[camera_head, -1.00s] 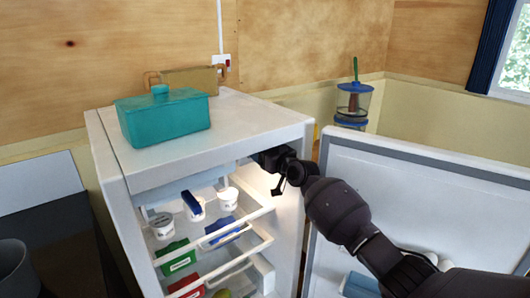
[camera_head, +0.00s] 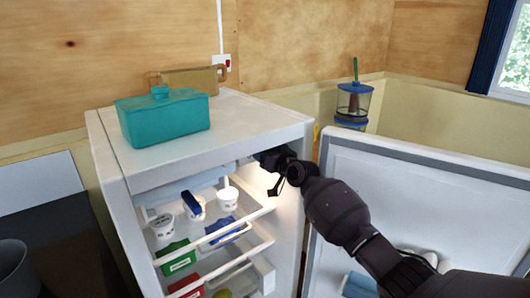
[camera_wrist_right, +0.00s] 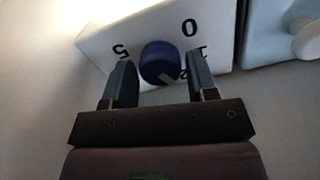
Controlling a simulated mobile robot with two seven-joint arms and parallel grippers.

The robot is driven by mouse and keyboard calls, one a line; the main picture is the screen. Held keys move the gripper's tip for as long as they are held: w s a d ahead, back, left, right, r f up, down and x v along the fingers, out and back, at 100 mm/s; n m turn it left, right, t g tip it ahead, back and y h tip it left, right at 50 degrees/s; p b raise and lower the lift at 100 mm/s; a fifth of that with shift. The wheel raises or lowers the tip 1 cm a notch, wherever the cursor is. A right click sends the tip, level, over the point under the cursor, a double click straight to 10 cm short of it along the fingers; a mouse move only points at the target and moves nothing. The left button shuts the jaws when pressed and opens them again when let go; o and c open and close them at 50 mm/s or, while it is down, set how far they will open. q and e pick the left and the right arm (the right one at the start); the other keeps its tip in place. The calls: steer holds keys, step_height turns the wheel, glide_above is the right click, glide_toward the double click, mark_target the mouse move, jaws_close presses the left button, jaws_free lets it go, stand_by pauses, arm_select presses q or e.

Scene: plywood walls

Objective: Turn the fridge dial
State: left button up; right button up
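The white fridge (camera_head: 220,133) stands with its door (camera_head: 410,190) swung open to the right. In the right wrist view the dial (camera_wrist_right: 160,62) is a dark blue round knob on a white box (camera_wrist_right: 100,45) marked with numbers, including 0 and 5. My right gripper (camera_wrist_right: 162,78) is open, with one finger on each side of the knob; I cannot tell whether either finger touches it. In the head view this gripper (camera_head: 272,172) is inside the fridge's upper right, and the dial is hidden there. My left gripper is not in view.
Several tubs, such as a white one (camera_head: 228,199), and green and blue boxes sit on the fridge shelves. A teal lidded dish (camera_head: 162,118) stands on top of the fridge. The open door flanks my right arm.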

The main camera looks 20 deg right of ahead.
steer(key=shift+o, duration=1)
steer(key=shift+s, duration=0.1)
steer(key=p+v, duration=0.1)
steer(key=v, duration=0.9)
steer(key=shift+s+d, duration=0.2)
steer(key=shift+s, duration=0.1)
